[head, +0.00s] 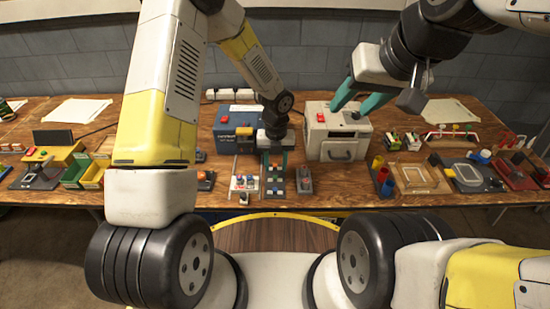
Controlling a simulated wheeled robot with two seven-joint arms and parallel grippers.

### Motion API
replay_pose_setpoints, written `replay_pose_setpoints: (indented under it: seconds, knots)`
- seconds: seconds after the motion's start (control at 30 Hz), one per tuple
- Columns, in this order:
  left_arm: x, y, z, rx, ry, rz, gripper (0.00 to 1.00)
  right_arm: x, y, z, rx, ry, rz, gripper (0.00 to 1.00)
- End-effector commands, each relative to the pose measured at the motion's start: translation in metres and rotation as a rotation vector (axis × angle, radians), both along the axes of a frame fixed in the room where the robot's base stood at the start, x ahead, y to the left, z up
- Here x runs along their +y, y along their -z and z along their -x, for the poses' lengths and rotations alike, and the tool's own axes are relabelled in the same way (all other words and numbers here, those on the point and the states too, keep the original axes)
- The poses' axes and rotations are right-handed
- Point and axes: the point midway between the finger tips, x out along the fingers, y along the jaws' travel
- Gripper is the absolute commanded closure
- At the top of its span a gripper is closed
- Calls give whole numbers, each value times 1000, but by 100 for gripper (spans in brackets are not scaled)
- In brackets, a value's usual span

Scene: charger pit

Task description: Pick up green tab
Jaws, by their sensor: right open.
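My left gripper (275,162) points straight down over a narrow dark rack (275,194) with small coloured pieces in a row, near the front middle of the table. Its two teal fingers look apart, one on each side of the rack's far end. I cannot tell whether they touch anything. Small greenish pieces show in the rack, but they are too small to tell which is the green tab. My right gripper (358,100) is open and empty, raised in front of the cream box, with its teal fingers pointing down and left.
The cream box (338,150) with a red button stands right of the rack, and a blue box (229,131) stands behind it to the left. Small boards (244,183) and (305,180) flank the rack. Coloured cups (383,180) and trays fill the right; green and yellow bins (76,173) stand left.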

Motion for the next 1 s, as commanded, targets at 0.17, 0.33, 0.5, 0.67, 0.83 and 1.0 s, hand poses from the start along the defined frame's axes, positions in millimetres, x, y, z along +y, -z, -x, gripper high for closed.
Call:
replay_pose_setpoints:
  seconds: [0.17, 0.33, 0.5, 0.67, 0.83, 1.0]
  knots:
    - [3, 28, 4, 2, 1, -2, 60, 0, 0, 0, 0, 0, 0, 55]
    - [3, 43, 3, 0, -1, -1, 60, 0, 0, 0, 0, 0, 0, 55]
    - [3, 44, 3, 0, -2, 0, 60, 0, 0, 0, 0, 0, 0, 55]
    - [3, 44, 3, 0, -2, 0, 78, 0, 0, 0, 0, 0, 0, 55]
    - [3, 44, 3, 0, -2, 0, 100, 0, 0, 0, 0, 0, 0, 55]
    - [3, 44, 3, 0, -2, 0, 100, 0, 0, 0, 0, 0, 0, 55]
